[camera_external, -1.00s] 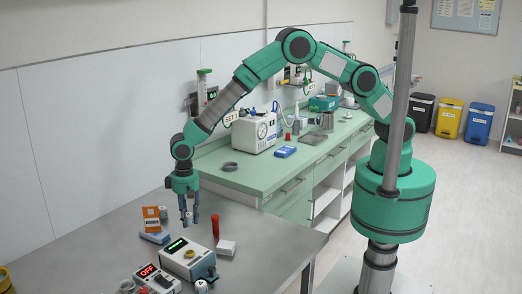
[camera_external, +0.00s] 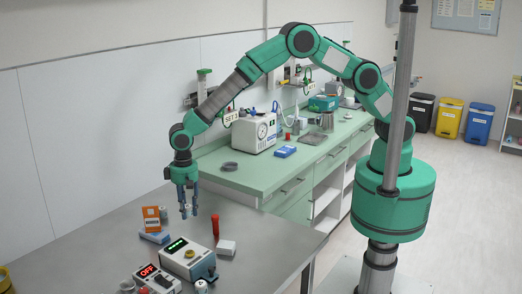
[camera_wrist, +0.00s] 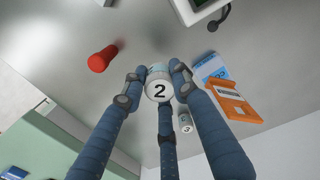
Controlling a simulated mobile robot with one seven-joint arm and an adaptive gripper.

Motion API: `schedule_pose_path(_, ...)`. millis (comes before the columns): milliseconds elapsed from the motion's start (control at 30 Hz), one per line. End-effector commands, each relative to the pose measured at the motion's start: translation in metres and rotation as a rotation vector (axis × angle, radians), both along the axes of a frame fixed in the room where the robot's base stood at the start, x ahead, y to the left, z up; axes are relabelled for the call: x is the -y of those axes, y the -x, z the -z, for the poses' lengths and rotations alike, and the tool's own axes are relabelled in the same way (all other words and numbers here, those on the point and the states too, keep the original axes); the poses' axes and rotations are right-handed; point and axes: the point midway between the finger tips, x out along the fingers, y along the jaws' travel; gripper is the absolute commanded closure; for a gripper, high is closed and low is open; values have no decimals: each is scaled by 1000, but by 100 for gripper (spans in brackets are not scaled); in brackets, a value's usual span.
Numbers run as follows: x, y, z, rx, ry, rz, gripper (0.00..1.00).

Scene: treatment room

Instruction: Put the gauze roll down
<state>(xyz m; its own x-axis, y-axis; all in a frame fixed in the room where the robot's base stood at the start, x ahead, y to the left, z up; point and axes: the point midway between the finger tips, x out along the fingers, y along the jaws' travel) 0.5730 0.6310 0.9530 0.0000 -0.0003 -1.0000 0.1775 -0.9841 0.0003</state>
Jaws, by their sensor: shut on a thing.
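A white gauze roll (camera_wrist: 158,90) with a black "2" on its end and a pale teal band is between the fingers of my gripper (camera_wrist: 158,78) in the wrist view. My gripper is shut on it. In the external view my gripper (camera_external: 188,213) points down over the back part of the grey steel table (camera_external: 95,245). The roll is small there and mostly covered by the fingers. It looks raised off the table, but the exact gap is hard to tell.
An orange packet (camera_external: 152,218) and a blue box (camera_external: 155,237) are left of my gripper. A similar small white cylinder (camera_wrist: 185,123) stands close by.

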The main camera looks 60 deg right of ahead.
Motion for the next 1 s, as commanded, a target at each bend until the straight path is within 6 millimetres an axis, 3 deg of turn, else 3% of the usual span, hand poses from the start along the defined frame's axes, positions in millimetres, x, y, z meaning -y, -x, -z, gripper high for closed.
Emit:
schedule_pose_path(567,7,-3,0,0,0,9,86)
schedule_pose_path(767,37,-15,-2,0,0,51,86)
schedule_pose_path(1000,114,-38,-3,1,1,153,86)
